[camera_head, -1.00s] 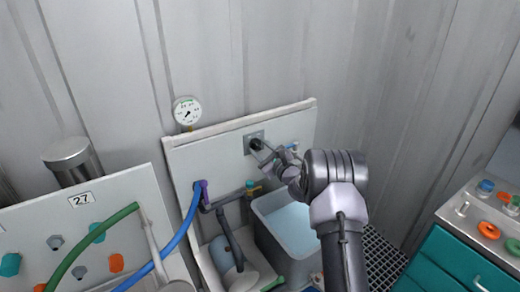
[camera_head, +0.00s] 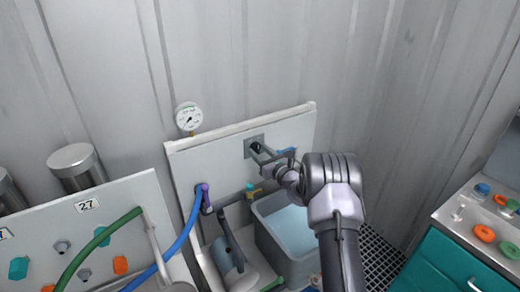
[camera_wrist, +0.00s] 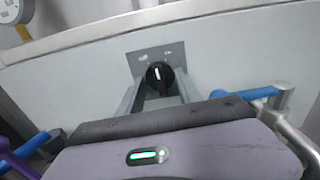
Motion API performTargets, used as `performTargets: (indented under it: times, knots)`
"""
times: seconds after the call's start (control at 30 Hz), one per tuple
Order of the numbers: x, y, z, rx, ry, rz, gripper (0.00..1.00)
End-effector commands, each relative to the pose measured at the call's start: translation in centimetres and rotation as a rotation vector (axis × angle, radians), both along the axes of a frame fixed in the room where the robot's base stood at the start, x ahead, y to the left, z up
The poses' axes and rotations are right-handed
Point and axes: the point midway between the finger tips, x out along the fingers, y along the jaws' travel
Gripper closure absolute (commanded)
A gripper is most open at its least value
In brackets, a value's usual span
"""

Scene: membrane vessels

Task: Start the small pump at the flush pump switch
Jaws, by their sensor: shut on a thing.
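The flush pump switch is a black rotary knob (camera_wrist: 160,77) on a grey square plate (camera_wrist: 146,56) fixed to the pale panel. Small lettering on the plate, left and right above the knob, is too blurred to read surely. The knob's white mark points roughly upward. My gripper (camera_wrist: 160,90) has one finger on each side of the knob and is shut on it. In the head view my gripper (camera_head: 262,151) reaches the plate (camera_head: 248,139) from the right and partly hides the knob.
A grey tub of water (camera_head: 262,235) stands below the switch. A blue hose (camera_head: 182,235) and pipes run at the left. A pressure gauge (camera_head: 189,117) sits above the panel. A teal cabinet (camera_head: 450,262) stands at the right. The wall above is clear.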

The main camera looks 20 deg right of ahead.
Motion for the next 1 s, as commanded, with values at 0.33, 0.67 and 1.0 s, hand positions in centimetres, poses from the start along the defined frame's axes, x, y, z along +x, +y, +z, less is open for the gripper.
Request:
performTargets:
  times: [0.33,0.67,1.0]
  knots:
    - [-0.03,0.03,0.11,0.295,0.063,0.000,0.99]
    - [-0.04,0.05,-0.01,0.482,0.103,0.000,0.99]
    - [-0.04,0.06,-0.12,0.555,0.118,0.000,0.99]
